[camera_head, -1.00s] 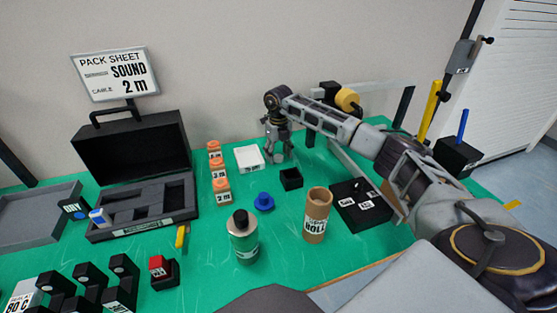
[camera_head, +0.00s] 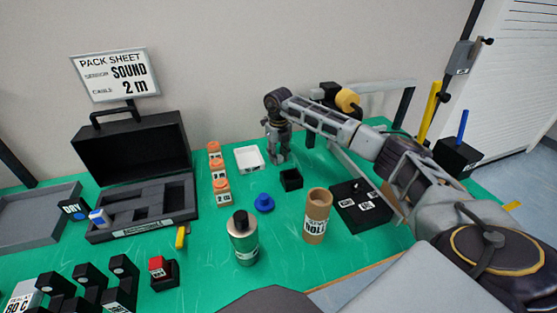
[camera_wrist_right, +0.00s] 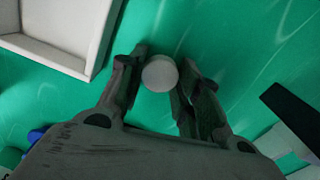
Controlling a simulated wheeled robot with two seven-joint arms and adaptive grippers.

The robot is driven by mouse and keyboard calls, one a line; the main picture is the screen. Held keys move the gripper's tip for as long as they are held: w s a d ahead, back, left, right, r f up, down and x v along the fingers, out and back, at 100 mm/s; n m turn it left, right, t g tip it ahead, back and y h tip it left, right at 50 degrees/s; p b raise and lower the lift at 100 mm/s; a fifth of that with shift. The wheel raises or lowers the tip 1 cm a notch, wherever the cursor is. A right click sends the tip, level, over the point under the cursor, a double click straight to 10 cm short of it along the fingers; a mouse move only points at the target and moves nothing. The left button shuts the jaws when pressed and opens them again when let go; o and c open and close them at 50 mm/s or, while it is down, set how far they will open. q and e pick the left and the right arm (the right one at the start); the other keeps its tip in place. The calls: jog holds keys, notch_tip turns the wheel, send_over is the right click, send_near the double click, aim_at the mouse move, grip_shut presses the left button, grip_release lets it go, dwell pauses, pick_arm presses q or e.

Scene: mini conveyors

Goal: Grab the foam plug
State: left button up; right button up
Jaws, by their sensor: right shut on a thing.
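The foam plug (camera_wrist_right: 160,74) shows in the right wrist view as a pale grey round piece seen end-on, between the fingertips. My right gripper (camera_wrist_right: 159,80) is shut on it, with a finger at either side. In the head view my right gripper (camera_head: 279,157) points down low over the green table, just right of the white tray (camera_head: 249,159). I cannot make out the plug in the head view, where the fingers hide it. My left gripper is not in view.
A small black box (camera_head: 291,180) stands close in front of my right gripper. An open black case (camera_head: 130,150) stands at left.

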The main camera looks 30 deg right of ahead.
jog(key=shift+r, duration=0.1)
jog(key=shift+r, duration=0.5)
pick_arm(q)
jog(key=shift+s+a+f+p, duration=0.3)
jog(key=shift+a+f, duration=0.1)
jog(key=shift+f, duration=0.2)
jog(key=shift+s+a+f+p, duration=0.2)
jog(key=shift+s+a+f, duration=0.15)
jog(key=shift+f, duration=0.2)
pick_arm(e)
notch_tip(320, 180, up, 9)
jog(key=shift+f, duration=0.1)
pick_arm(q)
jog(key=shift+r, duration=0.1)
